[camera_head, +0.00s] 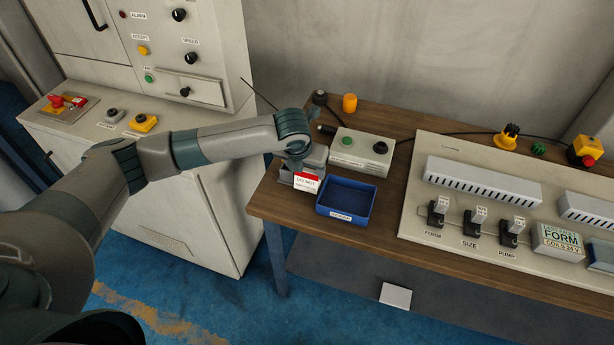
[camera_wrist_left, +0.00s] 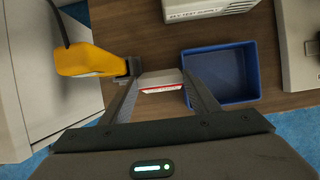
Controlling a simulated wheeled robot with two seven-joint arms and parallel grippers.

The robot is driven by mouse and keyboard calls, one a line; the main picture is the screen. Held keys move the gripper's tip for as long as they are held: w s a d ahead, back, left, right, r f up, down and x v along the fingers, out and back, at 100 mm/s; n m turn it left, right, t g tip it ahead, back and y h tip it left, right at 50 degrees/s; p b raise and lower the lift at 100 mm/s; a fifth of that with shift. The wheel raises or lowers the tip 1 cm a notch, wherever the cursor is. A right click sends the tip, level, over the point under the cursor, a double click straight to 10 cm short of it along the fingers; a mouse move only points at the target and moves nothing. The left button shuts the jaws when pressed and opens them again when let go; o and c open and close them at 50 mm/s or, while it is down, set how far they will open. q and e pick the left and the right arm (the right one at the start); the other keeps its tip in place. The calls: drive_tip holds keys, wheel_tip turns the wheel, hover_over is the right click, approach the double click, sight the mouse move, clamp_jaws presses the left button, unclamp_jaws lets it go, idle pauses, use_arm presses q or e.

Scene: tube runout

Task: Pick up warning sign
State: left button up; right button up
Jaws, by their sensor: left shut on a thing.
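The warning sign (camera_head: 306,184) is a small white card with a red top band and dark lettering, at the left end of the wooden table. My left gripper (camera_head: 304,170) points down over it and is shut on it. In the left wrist view the sign (camera_wrist_left: 161,85) sits between the two fingers of my left gripper (camera_wrist_left: 160,80), showing a pale top and a red edge. I cannot tell whether the sign still touches the table. My right gripper is not in view.
A blue tray (camera_head: 346,200) stands just right of the sign. Behind it is a grey button box (camera_head: 358,152). A yellow cabled object (camera_wrist_left: 92,60) is close to the left finger in the wrist view. A large switch panel (camera_head: 420,205) fills the table's right.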

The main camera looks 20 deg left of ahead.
use_arm(q)
drive_tip(key=d+r+b, duration=0.4)
drive_tip(key=d+r, duration=0.4)
drive_tip(key=d, duration=0.3)
drive_tip(key=shift+w+d, duration=0.35)
drive_tip(key=shift+d, duration=0.05)
drive_tip(key=shift+a+r, duration=0.1)
